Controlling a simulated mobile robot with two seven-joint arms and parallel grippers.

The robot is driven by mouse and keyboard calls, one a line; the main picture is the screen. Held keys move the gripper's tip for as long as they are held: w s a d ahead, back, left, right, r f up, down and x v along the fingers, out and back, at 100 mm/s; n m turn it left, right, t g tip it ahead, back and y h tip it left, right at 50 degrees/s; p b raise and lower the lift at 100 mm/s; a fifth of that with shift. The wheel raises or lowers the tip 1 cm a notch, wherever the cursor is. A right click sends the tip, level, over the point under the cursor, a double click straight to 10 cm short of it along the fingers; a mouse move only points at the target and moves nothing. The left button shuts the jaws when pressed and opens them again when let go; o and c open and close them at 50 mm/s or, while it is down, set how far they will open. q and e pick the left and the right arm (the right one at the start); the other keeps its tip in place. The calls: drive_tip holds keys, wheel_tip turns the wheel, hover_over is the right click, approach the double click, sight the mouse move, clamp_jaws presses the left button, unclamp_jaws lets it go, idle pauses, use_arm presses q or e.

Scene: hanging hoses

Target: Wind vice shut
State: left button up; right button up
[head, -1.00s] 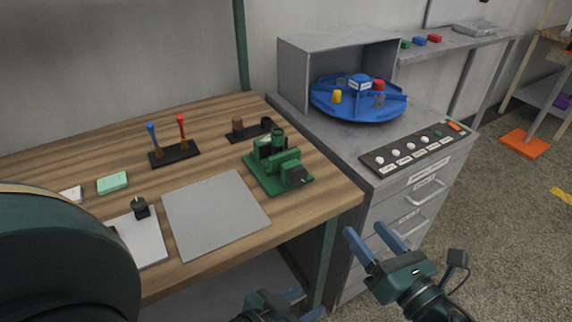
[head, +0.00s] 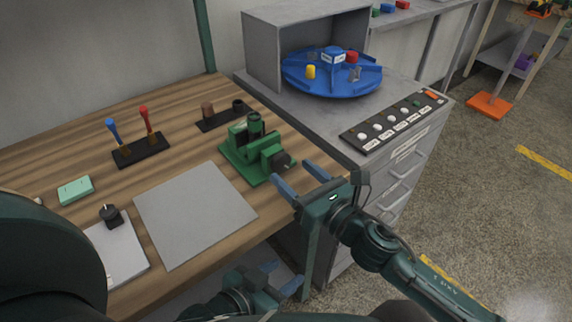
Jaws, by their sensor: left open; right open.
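The green vice (head: 251,148) stands on the wooden bench near its right edge. A dark round knob or handle end (head: 281,160) faces its front right; the gap between the jaws is too small to judge. My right gripper (head: 301,178) is open and empty, just right of and in front of the vice, its blue fingers pointing at the knob side. The fingers look apart from the vice. My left gripper (head: 280,280) is open and empty, low in front of the bench edge.
A grey mat (head: 194,214) lies left of the vice. A rack with two screwdrivers (head: 140,149) and a dark holder (head: 220,115) stand behind. A grey cabinet with a button panel (head: 394,121) and blue turntable (head: 331,75) adjoins the bench on the right.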

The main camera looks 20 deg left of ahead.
sight(284, 164)
drive_tip(key=shift+x, duration=1.8)
drive_tip(key=shift+c, duration=0.5)
drive_tip(key=c, duration=0.9)
drive_tip(key=m+p, duration=0.1)
drive_tip(key=m, duration=0.2)
drive_tip(key=shift+r, duration=0.1)
drive_tip(key=m+p, duration=0.1)
drive_tip(key=m, duration=0.1)
drive_tip(key=shift+m, duration=0.3)
drive_tip(key=o, duration=1)
